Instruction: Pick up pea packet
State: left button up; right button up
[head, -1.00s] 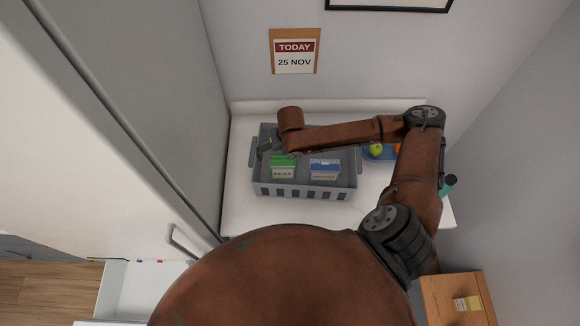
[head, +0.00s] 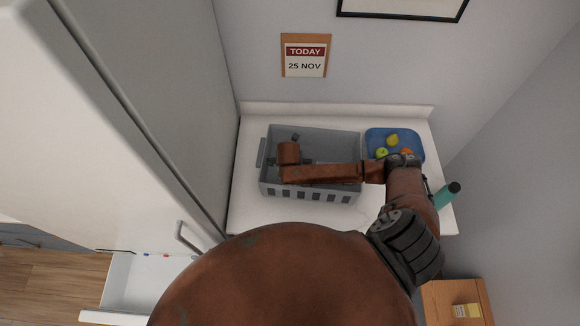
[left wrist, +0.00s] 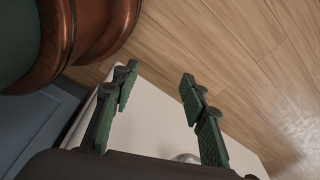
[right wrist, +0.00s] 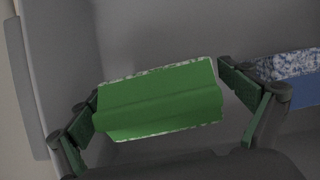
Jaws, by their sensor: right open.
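The green pea packet (right wrist: 160,100) fills the middle of the right wrist view, inside the grey crate (head: 335,136). My right gripper (right wrist: 158,82) is open, with one green finger at each end of the packet. Whether either finger touches it I cannot tell. In the head view my right arm reaches over the crate and hides the packet and the fingertips. A blue packet (right wrist: 305,92) is just right of the right finger. My left gripper (left wrist: 157,88) is open and empty, away from the crate, above a white surface and the wooden floor.
The crate stands on a white counter (head: 248,210). A blue tray (head: 374,136) with fruit is to its right, under part of my arm. A teal bottle (head: 446,196) is at the counter's right edge. A tall grey cabinet (head: 185,90) bounds the left.

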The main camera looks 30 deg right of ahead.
jog(key=shift+x, duration=1.1)
jog(key=shift+c, duration=0.5)
jog(key=shift+s, duration=0.15)
jog(key=c, duration=1.4)
